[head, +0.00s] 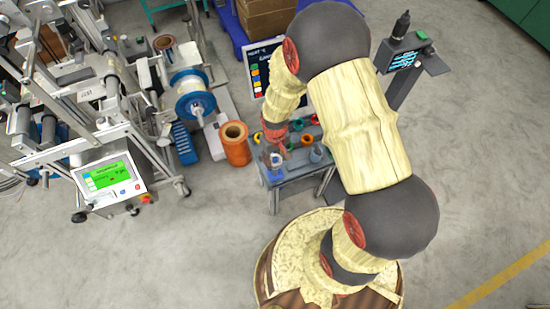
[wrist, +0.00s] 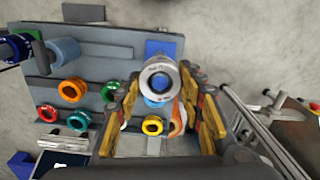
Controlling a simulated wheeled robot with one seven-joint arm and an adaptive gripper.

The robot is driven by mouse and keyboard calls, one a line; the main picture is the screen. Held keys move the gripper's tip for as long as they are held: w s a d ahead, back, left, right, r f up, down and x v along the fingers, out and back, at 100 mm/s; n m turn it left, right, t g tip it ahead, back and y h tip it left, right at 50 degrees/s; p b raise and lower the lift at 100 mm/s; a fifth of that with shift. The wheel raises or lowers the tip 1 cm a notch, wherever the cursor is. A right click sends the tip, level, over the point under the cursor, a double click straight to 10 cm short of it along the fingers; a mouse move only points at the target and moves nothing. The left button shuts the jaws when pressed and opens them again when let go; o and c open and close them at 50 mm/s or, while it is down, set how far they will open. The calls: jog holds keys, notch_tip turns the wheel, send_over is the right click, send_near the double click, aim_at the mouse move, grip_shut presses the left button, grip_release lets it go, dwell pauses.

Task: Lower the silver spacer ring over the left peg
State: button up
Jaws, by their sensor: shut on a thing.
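The silver spacer ring (wrist: 160,66) is between the fingertips of my gripper (wrist: 159,80) in the wrist view, and the gripper is shut on it. Blue shows through and just below the ring's opening, and a blue square patch (wrist: 162,47) lies behind it on the grey bench. I cannot tell whether the ring is around the left peg or above it; the peg is not clearly visible. In the head view my gripper (head: 277,153) is small over the left end of the bench, above a blue piece (head: 275,175).
Several coloured rings, including an orange one (wrist: 72,89) and a yellow one (wrist: 152,125), sit on the grey bench (wrist: 105,52). A blue-grey cylinder (wrist: 64,51) stands at its left. A reel machine (head: 110,100) and copper spool (head: 235,145) are left of the bench.

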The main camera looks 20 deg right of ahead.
jog(key=shift+f, duration=0.3)
jog(key=shift+f+b, duration=0.3)
jog(key=shift+b, duration=0.05)
jog(key=shift+f+b, duration=0.4)
jog(key=shift+f, duration=0.65)
jog(key=o, duration=1.2)
jog(key=shift+o, duration=0.5)
notch_tip(320, 180, up, 12)
dwell(0.3)
